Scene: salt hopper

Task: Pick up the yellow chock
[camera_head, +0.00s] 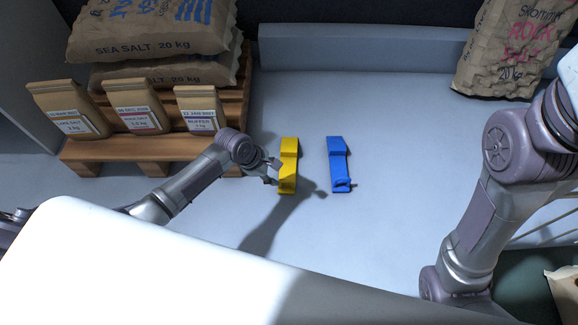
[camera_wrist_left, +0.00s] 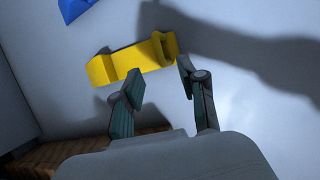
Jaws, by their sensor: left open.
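The yellow chock (camera_head: 289,160) lies on the pale floor near the middle of the head view. In the left wrist view the yellow chock (camera_wrist_left: 133,60) lies just beyond my fingertips, one end near the right finger. My left gripper (camera_head: 274,172) is beside the lower left part of the chock. It also shows in the left wrist view (camera_wrist_left: 160,78), open with nothing between the fingers. Whether a finger touches the chock I cannot tell. My right arm shows at the right of the head view, but its gripper is not in view.
A blue chock (camera_head: 337,163) lies to the right of the yellow one, with a gap between them. A wooden pallet (camera_head: 125,150) with small bags and large salt sacks stands at the left. A rock salt sack (camera_head: 508,50) stands at the back right. Floor around the chocks is clear.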

